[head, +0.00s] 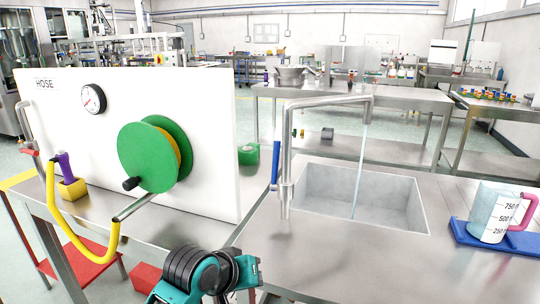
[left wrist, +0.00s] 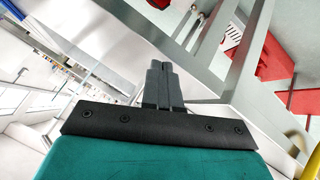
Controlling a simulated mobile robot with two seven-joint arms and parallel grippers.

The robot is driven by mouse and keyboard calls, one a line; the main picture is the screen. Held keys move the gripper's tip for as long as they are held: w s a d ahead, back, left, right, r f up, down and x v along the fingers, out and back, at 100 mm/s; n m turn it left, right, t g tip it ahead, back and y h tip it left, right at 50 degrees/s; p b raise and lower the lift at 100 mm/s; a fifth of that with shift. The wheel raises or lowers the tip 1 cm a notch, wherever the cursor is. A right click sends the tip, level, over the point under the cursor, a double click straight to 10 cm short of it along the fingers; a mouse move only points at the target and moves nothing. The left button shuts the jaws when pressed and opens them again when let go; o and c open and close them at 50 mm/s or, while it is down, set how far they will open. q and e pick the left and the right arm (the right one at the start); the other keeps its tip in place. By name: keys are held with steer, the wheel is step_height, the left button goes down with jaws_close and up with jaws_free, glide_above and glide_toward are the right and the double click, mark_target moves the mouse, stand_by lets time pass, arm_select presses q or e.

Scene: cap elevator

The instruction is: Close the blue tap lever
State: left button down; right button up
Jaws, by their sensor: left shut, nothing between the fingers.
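The blue tap lever (head: 275,165) hangs upright on the left side of the metal tap (head: 286,150) in the head view. A thin stream of water (head: 361,160) falls from the spout into the sink (head: 400,197). My left gripper (left wrist: 160,75) shows in the left wrist view with its dark fingers together and nothing between them. In the head view, a teal and black part of my arm is at the bottom, below and left of the tap and apart from the lever; its fingertips cannot be made out. My right gripper is not in view.
A white panel (head: 60,110) with a green hose reel (head: 145,155) and yellow hose (head: 75,235) stands left of the tap. A measuring jug (head: 488,212) sits on a blue tray (head: 462,234) at right. The counter front (head: 350,262) is clear.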

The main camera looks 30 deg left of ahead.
arm_select(q)
steer(key=w+a+r+n+t, duration=0.3)
steer(key=w+a+r+n, duration=0.35)
steer(key=r, duration=0.25)
steer(key=n+t, duration=0.4)
steer(key=n, duration=0.2)
glide_toward(275, 153)
steer(key=shift+m+y, duration=0.25)
steer(key=shift+y, duration=0.15)
steer(key=x, duration=0.6)
steer(key=shift+w+d+f, duration=0.1)
steer(key=shift+w+d, duration=0.2)
steer(key=shift+w, duration=0.1)
steer(key=shift+w, duration=0.15)
